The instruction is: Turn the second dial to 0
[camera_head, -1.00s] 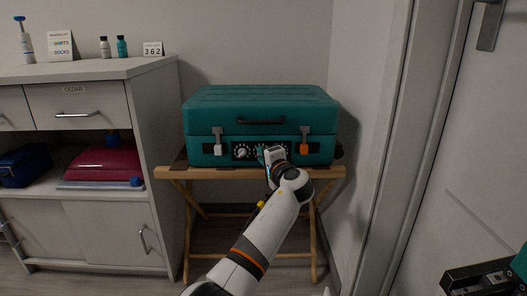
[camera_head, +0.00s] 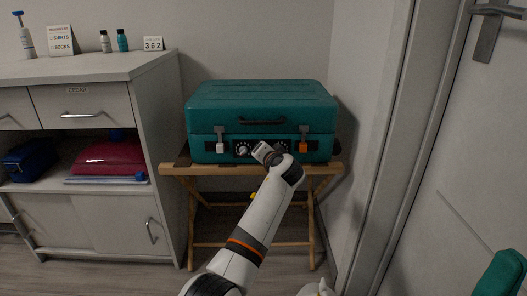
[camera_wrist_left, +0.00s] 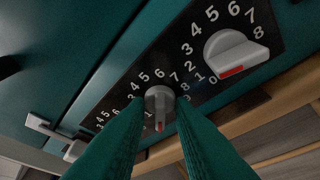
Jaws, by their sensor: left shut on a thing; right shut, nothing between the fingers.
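A teal suitcase (camera_head: 262,101) stands closed on a wooden rack, with a black dial panel on its front between two latches. In the head view a grey dial (camera_head: 242,150) shows left of my left wrist, which hides the panel's middle. In the left wrist view my left gripper (camera_wrist_left: 160,106) is shut on a grey middle dial (camera_wrist_left: 159,97). Its red mark points down between my teal fingers; digits around 4 to 7 show above it. A larger dial (camera_wrist_left: 238,50) is right of it, its red mark at lower left. My right gripper (camera_head: 503,273) is shut and empty at the lower right.
The wooden rack (camera_head: 207,171) holds the suitcase. A grey cabinet (camera_head: 158,120) stands at left, with a card (camera_head: 153,43) reading 3 6 2 and bottles on top. A door (camera_head: 470,150) is at right. The floor before the rack is partly clear.

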